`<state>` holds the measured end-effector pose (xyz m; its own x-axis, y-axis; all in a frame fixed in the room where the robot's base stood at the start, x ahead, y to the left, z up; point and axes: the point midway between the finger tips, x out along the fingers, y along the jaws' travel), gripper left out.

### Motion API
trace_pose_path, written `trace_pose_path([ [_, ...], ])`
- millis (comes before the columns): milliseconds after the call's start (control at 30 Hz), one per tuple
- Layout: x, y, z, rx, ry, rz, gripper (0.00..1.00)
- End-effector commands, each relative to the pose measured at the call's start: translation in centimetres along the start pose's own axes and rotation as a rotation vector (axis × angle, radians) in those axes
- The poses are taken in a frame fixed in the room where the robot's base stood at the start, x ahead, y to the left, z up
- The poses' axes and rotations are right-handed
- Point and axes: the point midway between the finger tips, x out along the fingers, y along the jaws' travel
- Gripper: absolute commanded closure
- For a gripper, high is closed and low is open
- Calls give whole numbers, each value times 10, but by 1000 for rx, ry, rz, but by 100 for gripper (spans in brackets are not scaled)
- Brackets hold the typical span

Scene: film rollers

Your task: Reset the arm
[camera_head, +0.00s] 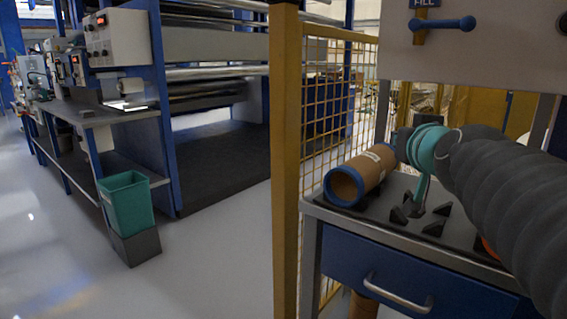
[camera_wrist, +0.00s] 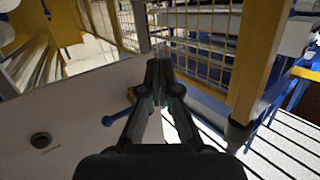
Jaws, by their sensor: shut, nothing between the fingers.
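My gripper shows in the wrist view (camera_wrist: 158,72) with its two dark fingers together and nothing between them. It points toward the yellow mesh fence (camera_wrist: 205,35), beside a pale panel (camera_wrist: 60,130) with a blue handle and a black knob. In the head view my arm comes in from the right in a grey ribbed sleeve and hides much of the gripper. A brown cardboard roll with blue end rings (camera_head: 362,177) lies on the dark-topped workbench (camera_head: 385,232), left of my arm.
Black wedge-shaped holders (camera_head: 408,208) stand on the bench, which has a blue drawer (camera_head: 395,288). The pale panel marked FILL (camera_head: 480,50) hangs above. A yellow post (camera_head: 286,160) stands left of the bench.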

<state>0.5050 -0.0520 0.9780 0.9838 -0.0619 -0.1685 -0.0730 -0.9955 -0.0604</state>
Motion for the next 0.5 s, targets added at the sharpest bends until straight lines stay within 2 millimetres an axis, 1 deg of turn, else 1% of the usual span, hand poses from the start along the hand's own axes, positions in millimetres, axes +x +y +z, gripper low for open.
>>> trace_pose_path([
  [33, -4, -6, 31, 12, -90, -23, 100],
  [67, -8, -10, 51, 21, -148, -34, 100],
  [100, -13, -14, 77, 31, -225, -45, 100],
  [167, -25, -18, 114, 43, -337, -55, 100],
  [200, -34, -20, 138, 48, -412, -56, 100],
  [267, -50, -22, 175, 53, -522, -52, 100],
  [300, -62, -22, 198, 52, -594, -45, 100],
  [367, -83, -20, 231, 46, -696, -30, 100],
  [400, -96, -18, 251, 37, -759, -18, 100],
  [500, -129, -13, 294, -4, -885, 7, 100],
])
